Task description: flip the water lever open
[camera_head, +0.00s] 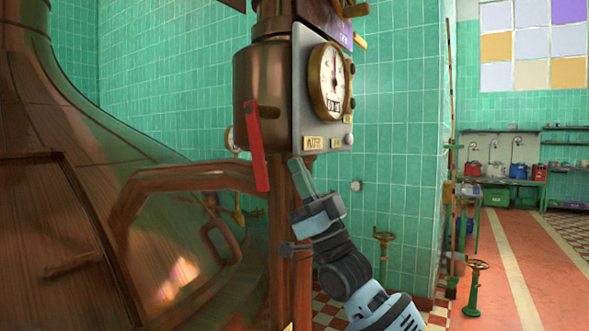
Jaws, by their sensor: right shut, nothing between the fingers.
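A red lever (256,148) hangs down, slightly tilted, on the side of a copper cylinder (258,90) beside a grey panel (305,110) with a round brass gauge (328,82). My right gripper (296,163) is just right of the lever's lower half and below the panel, its fingers pointing up. The fingers are shut with nothing between them. A small gap shows between the fingertips and the lever in the picture; depth is hard to tell. My left gripper is not in view.
A large copper kettle (60,150) with a curved pipe (185,177) fills the left. Brass valve handwheels (478,265) stand on the floor at right. Green tiled walls (390,130) are behind. The red floor path (545,260) at right is clear.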

